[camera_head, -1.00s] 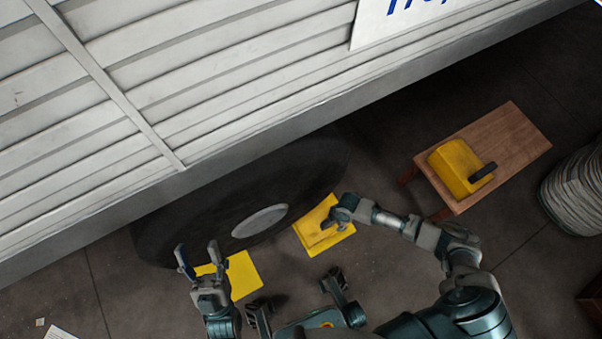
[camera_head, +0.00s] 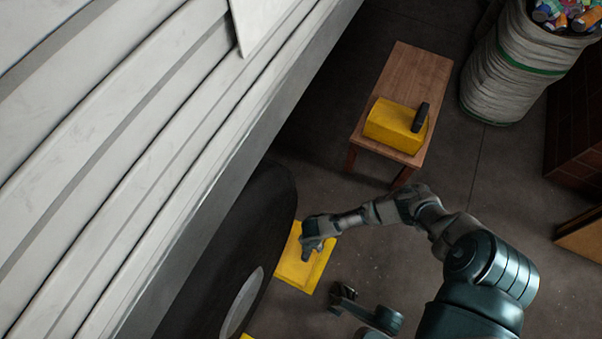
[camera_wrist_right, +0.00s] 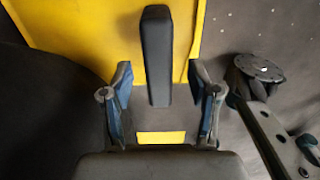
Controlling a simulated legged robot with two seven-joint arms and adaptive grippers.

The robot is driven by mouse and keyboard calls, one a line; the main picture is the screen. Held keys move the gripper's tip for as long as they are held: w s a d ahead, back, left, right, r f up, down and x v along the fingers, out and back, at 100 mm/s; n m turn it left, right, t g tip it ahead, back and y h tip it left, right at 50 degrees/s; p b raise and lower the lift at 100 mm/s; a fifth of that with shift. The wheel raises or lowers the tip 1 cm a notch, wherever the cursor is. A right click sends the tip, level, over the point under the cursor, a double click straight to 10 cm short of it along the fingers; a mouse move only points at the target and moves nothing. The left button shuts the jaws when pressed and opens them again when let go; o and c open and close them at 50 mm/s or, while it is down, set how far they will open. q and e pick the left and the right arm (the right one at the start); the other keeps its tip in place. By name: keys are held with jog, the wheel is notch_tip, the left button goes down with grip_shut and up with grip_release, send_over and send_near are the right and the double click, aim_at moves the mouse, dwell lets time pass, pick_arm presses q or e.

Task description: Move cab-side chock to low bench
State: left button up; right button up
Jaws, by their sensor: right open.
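A yellow chock (camera_head: 298,268) lies on the floor against the dark truck wheel (camera_head: 225,265). My right gripper (camera_head: 312,240) is over it and partly hides it. In the right wrist view, the chock (camera_wrist_right: 75,35) has a dark upright handle (camera_wrist_right: 156,55). The open fingers of my right gripper (camera_wrist_right: 158,75) are on either side of the handle's line, with gaps at both sides. The low wooden bench (camera_head: 410,65) stands at upper right. Another yellow chock (camera_head: 390,125) with a dark handle sits on its near end.
A sliver of another yellow piece (camera_head: 246,336) shows at the bottom edge. The truck's white slatted side (camera_head: 120,150) fills the left. A pale woven sack (camera_head: 505,75) stands right of the bench. The bench's far half and the floor below it are clear.

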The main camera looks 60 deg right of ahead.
jog(key=shift+a+f+b, duration=0.25)
jog(key=shift+f+b, duration=0.2)
jog(key=shift+f, duration=0.75)
jog(key=shift+a+f, duration=0.1)
jog(key=shift+a, duration=0.1)
jog(key=shift+w+d, duration=0.1)
jog(key=shift+d, duration=0.1)
jog(key=shift+c, duration=0.2)
jog(key=shift+d+f, duration=0.1)
jog(key=c, duration=0.8)
grip_shut()
jog(key=shift+o, duration=0.6)
grip_release()
jog(key=shift+a, duration=0.2)
grip_shut()
